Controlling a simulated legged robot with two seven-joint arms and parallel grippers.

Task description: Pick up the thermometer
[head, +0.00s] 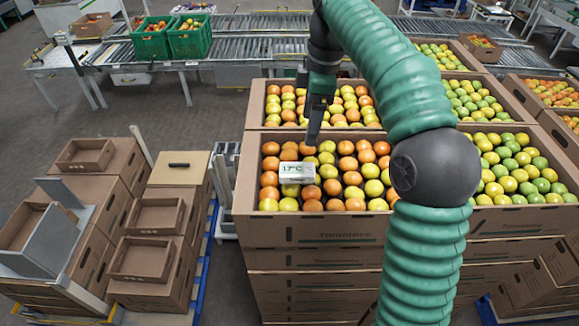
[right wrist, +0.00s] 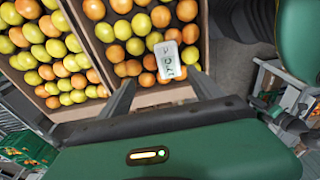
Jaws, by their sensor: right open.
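The thermometer (head: 297,172) is a small white box with a display that appears to read 17 °C. It lies on the orange and yellow-green tomatoes in the near middle carton (head: 312,232). My right gripper (head: 313,138) hangs over the carton, fingers pointing down, just behind and above the thermometer. In the right wrist view the thermometer (right wrist: 169,61) shows just past the tips of the open, empty fingers (right wrist: 163,76), roughly between them. I cannot tell the exact height gap. My left gripper is not in view.
More tomato cartons (head: 508,197) stand at the right and behind. Empty cardboard trays (head: 143,258) sit on stacked boxes at the left. A roller conveyor (head: 257,48) with green crates (head: 190,38) runs across the back. Grey floor is clear at the left middle.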

